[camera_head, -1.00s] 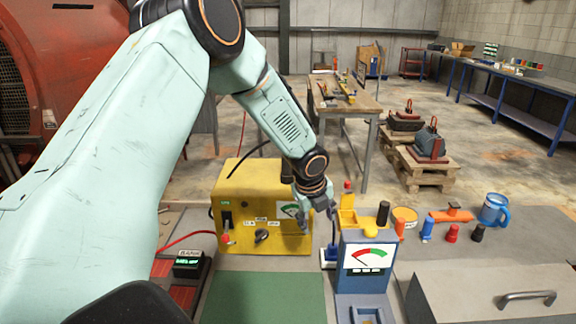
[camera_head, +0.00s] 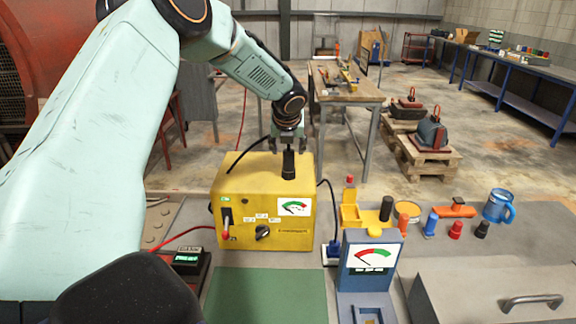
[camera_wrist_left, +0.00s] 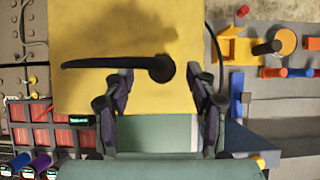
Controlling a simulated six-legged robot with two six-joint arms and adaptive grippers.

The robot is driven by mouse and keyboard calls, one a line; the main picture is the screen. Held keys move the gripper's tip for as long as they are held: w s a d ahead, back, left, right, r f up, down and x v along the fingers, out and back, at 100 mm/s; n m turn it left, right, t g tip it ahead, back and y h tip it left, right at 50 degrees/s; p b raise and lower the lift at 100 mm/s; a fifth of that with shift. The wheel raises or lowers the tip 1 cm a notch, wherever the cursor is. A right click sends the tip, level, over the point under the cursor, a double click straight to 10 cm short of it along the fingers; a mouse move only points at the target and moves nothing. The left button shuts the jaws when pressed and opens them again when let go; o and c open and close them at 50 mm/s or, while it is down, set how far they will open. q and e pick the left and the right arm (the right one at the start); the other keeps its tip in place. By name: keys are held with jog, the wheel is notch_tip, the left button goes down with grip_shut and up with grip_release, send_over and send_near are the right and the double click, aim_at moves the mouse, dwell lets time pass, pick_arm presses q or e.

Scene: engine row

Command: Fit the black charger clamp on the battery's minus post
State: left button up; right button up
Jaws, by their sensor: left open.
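The yellow charger (camera_head: 237,205) stands on the bench with a gauge, a knob and a red lever on its front. The black clamp (camera_head: 288,166) stands upright on its top, with a black cable curving off to the left. My left gripper (camera_head: 288,146) is open, pointing down just above the clamp. In the left wrist view the clamp (camera_wrist_left: 160,68) lies ahead of and between the open fingers (camera_wrist_left: 160,105). A red block with a dark lit meter (camera_head: 187,258) is at the left, partly hidden by my arm. I cannot make out the minus post. My right gripper is not in view.
A blue gauge stand (camera_head: 370,262) is right of the charger. Behind it are a yellow holder (camera_head: 350,214), small coloured parts and a blue mug (camera_head: 498,206). A grey box with a handle (camera_head: 490,290) fills the lower right. A green mat (camera_head: 268,295) in front is clear.

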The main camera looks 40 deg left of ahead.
aim_at(288, 151)
pick_arm(q)
jog(key=shift+x, duration=1.25)
jog(key=shift+w+f, duration=0.2)
jog(key=shift+w, duration=0.1)
jog(key=shift+s+d+r, duration=0.1)
jog(key=shift+d+r, duration=0.05)
jog(key=shift+s, duration=0.1)
jog(key=shift+c, duration=0.5)
jog(key=shift+a, duration=0.3)
jog(key=c, duration=0.4)
jog(key=shift+d, duration=0.25)
jog(key=c, duration=0.5)
grip_shut()
jog(key=shift+a, duration=0.1)
jog(key=shift+a, duration=0.1)
